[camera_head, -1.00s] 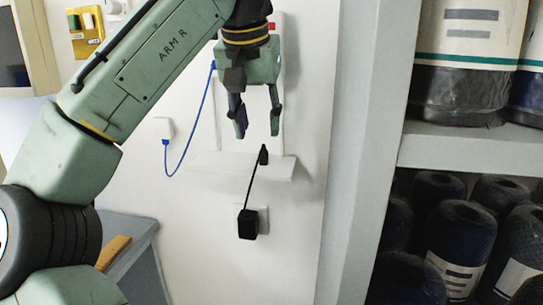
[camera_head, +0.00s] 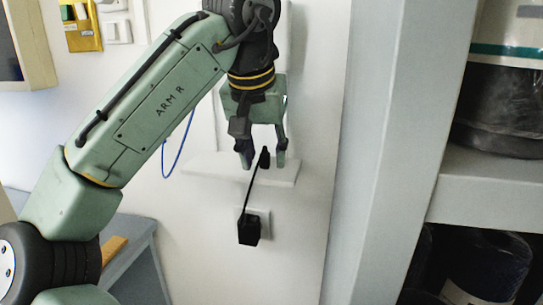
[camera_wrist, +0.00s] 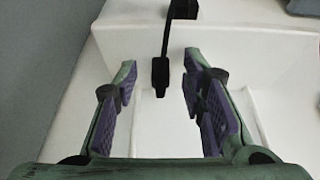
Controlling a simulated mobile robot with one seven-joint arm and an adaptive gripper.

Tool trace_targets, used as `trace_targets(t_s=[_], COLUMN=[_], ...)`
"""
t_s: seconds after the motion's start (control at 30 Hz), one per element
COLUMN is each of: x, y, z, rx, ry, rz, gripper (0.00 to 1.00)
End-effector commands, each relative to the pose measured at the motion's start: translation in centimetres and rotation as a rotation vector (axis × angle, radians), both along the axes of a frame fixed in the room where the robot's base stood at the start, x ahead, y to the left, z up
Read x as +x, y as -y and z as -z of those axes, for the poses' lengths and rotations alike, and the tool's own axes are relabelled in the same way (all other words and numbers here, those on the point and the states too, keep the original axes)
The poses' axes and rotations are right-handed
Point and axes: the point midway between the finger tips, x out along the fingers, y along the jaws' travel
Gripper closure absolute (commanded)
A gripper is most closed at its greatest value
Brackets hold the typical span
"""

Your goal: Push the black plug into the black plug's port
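The black plug (camera_head: 265,158) stands at the white ledge, on the end of a thin black cable that runs down to a black adapter block (camera_head: 249,230) at a wall socket. My gripper (camera_head: 264,161) is open, its fingertips on either side of the plug in the head view. In the wrist view, the plug (camera_wrist: 161,76) shows between the two purple-padded fingers (camera_wrist: 160,74), with a gap on each side. I cannot tell whether it is at the same depth as the fingertips. I cannot make out the plug's port in either view.
The white ledge (camera_head: 205,168) juts from the wall under my gripper. A blue cable (camera_head: 178,150) hangs to the left. A grey upright (camera_head: 375,160) and shelves with dark rolls stand at the right. A grey counter (camera_head: 135,235) is at lower left.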

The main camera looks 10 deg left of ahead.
Motion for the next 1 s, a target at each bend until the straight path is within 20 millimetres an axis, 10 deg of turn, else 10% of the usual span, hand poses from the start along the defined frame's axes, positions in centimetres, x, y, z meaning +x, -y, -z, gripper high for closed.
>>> trace_targets(t_s=[0.3, 1.0], x=[0.01, 0.02], y=[0.00, 0.00], z=[-0.02, -0.03], rx=[0.000, 0.000], ry=[0.000, 0.000], rz=[0.000, 0.000], gripper=[0.63, 1.00])
